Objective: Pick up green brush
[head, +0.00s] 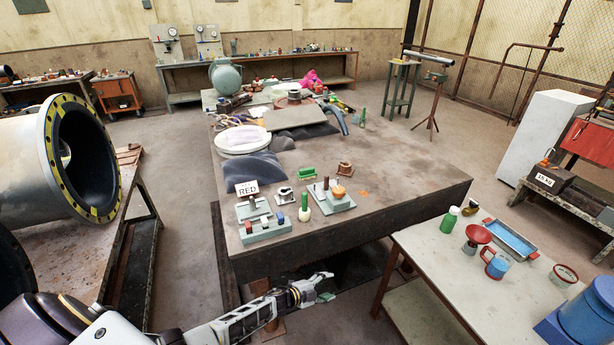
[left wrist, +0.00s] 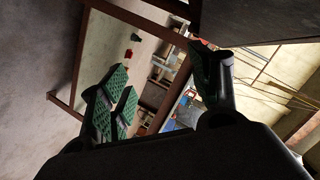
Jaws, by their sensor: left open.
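A small green object, likely the green brush (head: 306,173), lies on the big dark table (head: 400,172), behind the small fixtures near its front. A green upright handle (head: 304,201) stands on a pale round base nearby, so I cannot be certain which is the brush. My left gripper (head: 318,288) is low in front of the table's front edge, apart from both green things. Its green-padded fingers are spread with nothing between them in the left wrist view (left wrist: 160,92). The brush does not show in the left wrist view. My right gripper is not in view.
A RED sign (head: 247,188) and grey blocks with pegs (head: 265,226) stand near the table's front left corner. The big table's right part is mostly clear.

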